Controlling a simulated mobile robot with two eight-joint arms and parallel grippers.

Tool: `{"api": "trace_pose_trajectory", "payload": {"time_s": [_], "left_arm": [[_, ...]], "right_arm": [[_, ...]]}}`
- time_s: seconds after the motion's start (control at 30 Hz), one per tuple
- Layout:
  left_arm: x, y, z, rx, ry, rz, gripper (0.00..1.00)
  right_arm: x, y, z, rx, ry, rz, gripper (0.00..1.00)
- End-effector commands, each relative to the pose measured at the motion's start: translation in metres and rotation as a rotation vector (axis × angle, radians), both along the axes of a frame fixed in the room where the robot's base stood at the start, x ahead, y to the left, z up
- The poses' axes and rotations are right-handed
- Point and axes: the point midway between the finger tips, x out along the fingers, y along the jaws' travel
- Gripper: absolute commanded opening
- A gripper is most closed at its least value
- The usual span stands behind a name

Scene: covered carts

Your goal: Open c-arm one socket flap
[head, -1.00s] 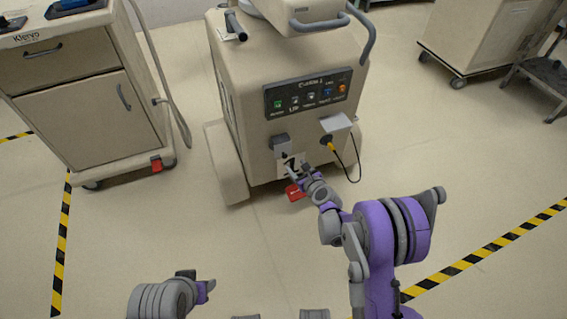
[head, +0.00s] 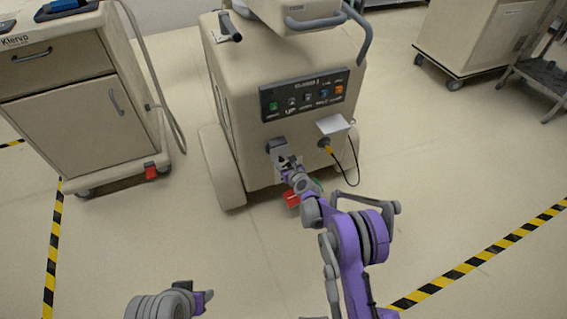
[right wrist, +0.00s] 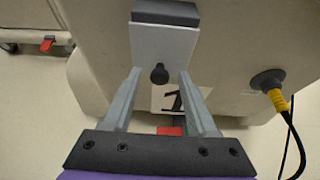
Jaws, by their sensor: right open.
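The C-arm one cart (head: 290,75) is a beige wheeled unit with a row of coloured buttons. Its left socket flap is a pale grey plate (right wrist: 165,47) hanging down from a dark hinge bar (right wrist: 165,12), with a black knob (right wrist: 159,74) near its lower edge. My right gripper (head: 283,162) is open at this flap; in the right wrist view its two fingers (right wrist: 160,80) stand on either side of the knob, apart from it. The other flap (head: 333,124) is raised over a socket with a yellow-black plug (right wrist: 275,92). My left gripper (head: 204,299) is at the bottom, its jaws unclear.
A black cable hangs from the plug, right of my right gripper. A red pedal (head: 291,199) is low at the cart's front. A Klervo cabinet (head: 70,120) stands left, another cart (head: 470,35) far right. Floor in front is mostly clear, with striped tape.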

Motion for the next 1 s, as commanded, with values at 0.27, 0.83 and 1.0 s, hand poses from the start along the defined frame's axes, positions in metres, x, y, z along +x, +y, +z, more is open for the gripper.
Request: {"api": "trace_pose_trajectory", "payload": {"time_s": [0.27,0.83,1.0], "left_arm": [[0.0,0.0,-0.0001,0.0,0.0,0.0,0.5],[0.0,0.0,-0.0001,0.0,0.0,0.0,0.5],[0.0,0.0,-0.0001,0.0,0.0,0.0,0.5]], "right_arm": [[0.0013,0.0006,-0.0004,0.0,0.0,0.0,0.58],[0.001,0.0005,-0.0004,-0.001,0.0,0.0,0.0],[0.001,0.0005,-0.0004,-0.001,0.0,0.0,0.0]]}}
